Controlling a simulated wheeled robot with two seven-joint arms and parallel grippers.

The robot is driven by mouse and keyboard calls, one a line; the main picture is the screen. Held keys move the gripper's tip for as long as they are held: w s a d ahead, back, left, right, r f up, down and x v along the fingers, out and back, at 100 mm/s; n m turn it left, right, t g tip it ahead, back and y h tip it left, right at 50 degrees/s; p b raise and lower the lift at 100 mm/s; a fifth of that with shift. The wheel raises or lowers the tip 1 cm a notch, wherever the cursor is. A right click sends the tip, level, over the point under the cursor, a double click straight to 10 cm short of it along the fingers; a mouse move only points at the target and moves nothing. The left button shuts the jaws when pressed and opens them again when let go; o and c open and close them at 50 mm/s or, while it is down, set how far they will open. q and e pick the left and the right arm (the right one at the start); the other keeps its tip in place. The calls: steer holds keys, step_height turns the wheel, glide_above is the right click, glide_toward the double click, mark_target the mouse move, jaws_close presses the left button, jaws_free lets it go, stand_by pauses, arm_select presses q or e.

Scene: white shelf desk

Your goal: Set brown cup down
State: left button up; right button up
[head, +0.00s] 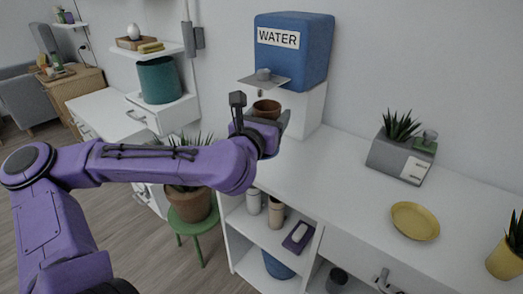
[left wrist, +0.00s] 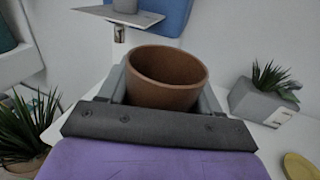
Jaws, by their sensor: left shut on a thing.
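The brown cup (head: 266,108) is upright and looks empty. It is held in front of the water dispenser, below and just in front of its spout. My left gripper (head: 262,122) is shut on the cup, with one finger on each side of it. In the left wrist view the brown cup (left wrist: 168,78) shows its open rim between the fingers of my left gripper (left wrist: 165,92). Its base is hidden by the gripper, and I cannot tell its height above the desk. My right gripper is not in view.
The blue water dispenser (head: 292,55) stands on a white block at the back of the white desk (head: 320,165). A grey planter (head: 400,157), a yellow plate (head: 415,221) and a yellow pot (head: 505,262) are to the right. The desk's middle top is bare. Shelves below hold bottles.

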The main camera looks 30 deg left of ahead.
arm_select(q)
steer(key=shift+s+a+r+n+y, duration=0.15)
steer(key=shift+s+a+n+y, duration=0.2)
steer(key=shift+a+y, duration=0.2)
steer(key=shift+s+a+r+n+y, duration=0.1)
steer(key=shift+s+a+n+y, duration=0.25)
steer(key=shift+a+y, duration=0.2)
steer(key=w+a+f, duration=0.2)
steer(key=w, duration=0.1)
steer(key=w+a+f, duration=0.2)
steer(key=w+f, duration=0.1)
steer(key=w, duration=0.1)
steer(key=w+a+f+b, duration=0.1)
steer(key=w+a+f, duration=0.1)
steer(key=w+f, duration=0.1)
steer(key=shift+w+f, duration=0.25)
steer(key=shift+w, duration=0.2)
steer(key=shift+w+a+f, duration=0.1)
steer(key=shift+w+f, duration=0.05)
steer(key=shift+f, duration=0.05)
steer(key=f, duration=0.4)
steer(key=shift+w+a+b, duration=0.2)
steer(key=shift+w+b, duration=0.1)
steer(key=shift+w, duration=0.05)
steer(key=shift+r, duration=0.1)
